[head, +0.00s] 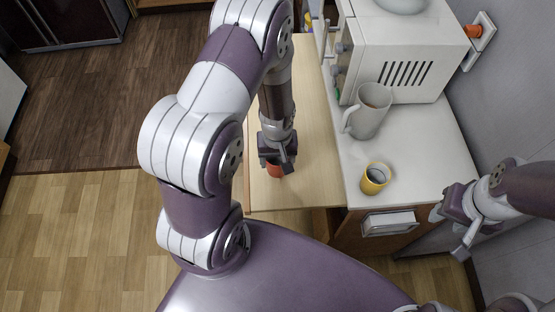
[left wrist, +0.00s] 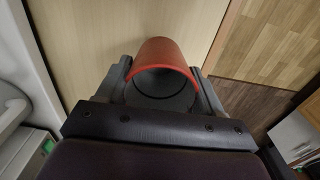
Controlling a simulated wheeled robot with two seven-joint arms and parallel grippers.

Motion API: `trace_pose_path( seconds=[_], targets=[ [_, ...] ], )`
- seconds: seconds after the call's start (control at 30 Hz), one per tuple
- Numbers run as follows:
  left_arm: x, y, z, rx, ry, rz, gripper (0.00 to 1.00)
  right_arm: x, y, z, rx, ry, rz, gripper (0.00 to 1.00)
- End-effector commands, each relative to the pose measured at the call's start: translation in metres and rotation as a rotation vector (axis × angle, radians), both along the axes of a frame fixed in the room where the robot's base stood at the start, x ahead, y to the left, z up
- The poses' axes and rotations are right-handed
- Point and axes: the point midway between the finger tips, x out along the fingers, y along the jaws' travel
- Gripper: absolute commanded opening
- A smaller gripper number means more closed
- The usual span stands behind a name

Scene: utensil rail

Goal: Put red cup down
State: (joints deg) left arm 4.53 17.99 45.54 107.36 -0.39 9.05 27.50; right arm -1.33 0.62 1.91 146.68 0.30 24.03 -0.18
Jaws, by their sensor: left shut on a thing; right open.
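The red cup (head: 275,171) shows only in part beneath my left gripper (head: 277,161) in the head view. In the left wrist view the red cup (left wrist: 163,55) sits between the two fingers of my left gripper (left wrist: 163,88), which is shut on it. The cup is over the light wooden board surface (head: 308,185); I cannot tell whether it touches it. My right gripper (head: 452,222) is open and empty at the right, in front of the white counter.
A yellow cup (head: 375,179) and a grey-white pitcher (head: 370,110) stand on the white counter (head: 415,165). A white microwave (head: 405,55) stands behind them. The wooden surface around the red cup looks clear, and its front edge is close.

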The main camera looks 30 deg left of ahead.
Motion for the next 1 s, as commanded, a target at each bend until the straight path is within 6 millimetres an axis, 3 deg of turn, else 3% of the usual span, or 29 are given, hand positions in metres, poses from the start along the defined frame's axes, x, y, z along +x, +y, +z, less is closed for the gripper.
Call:
trace_pose_path(
  seconds=[0.2,0.57,0.6,0.67,1.0],
  targets=[
    [-0.001,0.0,-0.034,-0.001,0.003,-0.002,0.37,0.0,0.0,0.005,0.0,0.0,0.0,0.43],
    [-0.001,0.0,-0.04,0.0,0.002,-0.002,0.37,0.0,0.0,0.0,0.0,0.0,0.0,0.43],
    [0.0,0.0,-0.039,0.0,0.002,-0.002,0.76,0.0,0.0,0.002,0.0,0.0,0.0,0.43],
    [0.0,0.0,-0.038,0.0,0.002,-0.002,0.92,0.0,0.0,0.002,0.0,0.0,0.0,0.43],
    [0.0,0.0,-0.031,-0.001,0.001,-0.002,0.92,0.0,0.0,0.007,0.0,0.0,0.0,0.43]
  ],
)
